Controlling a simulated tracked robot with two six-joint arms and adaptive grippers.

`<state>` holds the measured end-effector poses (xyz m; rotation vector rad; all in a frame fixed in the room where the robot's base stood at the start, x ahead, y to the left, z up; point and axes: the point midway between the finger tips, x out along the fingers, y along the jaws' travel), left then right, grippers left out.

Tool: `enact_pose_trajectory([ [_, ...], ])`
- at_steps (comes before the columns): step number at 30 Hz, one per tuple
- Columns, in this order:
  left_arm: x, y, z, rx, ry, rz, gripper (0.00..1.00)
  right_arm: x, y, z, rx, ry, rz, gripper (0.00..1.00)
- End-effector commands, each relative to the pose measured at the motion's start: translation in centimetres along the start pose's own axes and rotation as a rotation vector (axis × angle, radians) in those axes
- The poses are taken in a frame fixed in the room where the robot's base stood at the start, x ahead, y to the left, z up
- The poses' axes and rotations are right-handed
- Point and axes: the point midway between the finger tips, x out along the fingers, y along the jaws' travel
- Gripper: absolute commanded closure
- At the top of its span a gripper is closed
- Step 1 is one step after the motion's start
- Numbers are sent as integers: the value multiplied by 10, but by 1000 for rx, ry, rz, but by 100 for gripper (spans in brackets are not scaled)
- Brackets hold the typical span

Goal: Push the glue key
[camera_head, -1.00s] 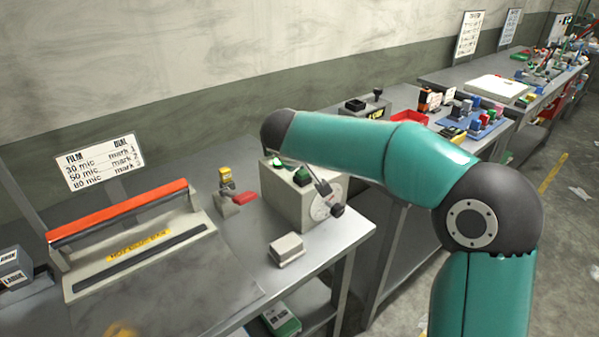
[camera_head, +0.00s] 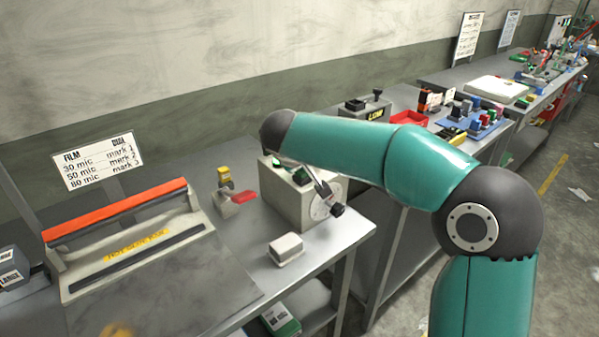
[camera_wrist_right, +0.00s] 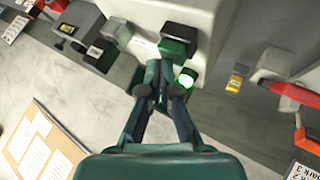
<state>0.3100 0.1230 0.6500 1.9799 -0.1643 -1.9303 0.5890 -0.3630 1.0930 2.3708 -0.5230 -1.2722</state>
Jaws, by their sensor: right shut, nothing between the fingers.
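A grey machine box (camera_head: 292,206) with a dial on its front stands at the bench's right end. A green part on its top (camera_head: 304,178) shows just below my right arm. In the right wrist view a green key-like block (camera_wrist_right: 180,38) with a dark top lies ahead of my fingers, and a bright green lit piece (camera_wrist_right: 187,80) lies beside the right fingertip. I cannot tell which of them is the glue key. My right gripper (camera_wrist_right: 159,90) is shut and empty, its tips close to the green parts; contact cannot be told. My left gripper is not in view.
A heat sealer with a red bar (camera_head: 115,212) stands left of the box. A small yellow-topped device (camera_head: 225,178) and a pale block (camera_head: 286,248) sit on the bench. A dark-knobbed lever (camera_head: 336,209) juts from the box's front. More benches with coloured objects stand behind.

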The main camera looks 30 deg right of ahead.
Motion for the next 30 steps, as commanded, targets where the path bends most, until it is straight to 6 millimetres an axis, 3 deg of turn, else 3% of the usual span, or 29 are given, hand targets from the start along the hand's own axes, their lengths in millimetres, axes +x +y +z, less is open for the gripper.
enact_pose_trajectory([
  [15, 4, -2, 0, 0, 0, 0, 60, 3, -3, 2, -1, 0, -1, 100],
  [30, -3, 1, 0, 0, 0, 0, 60, -6, 4, -5, -1, 0, -2, 100],
])
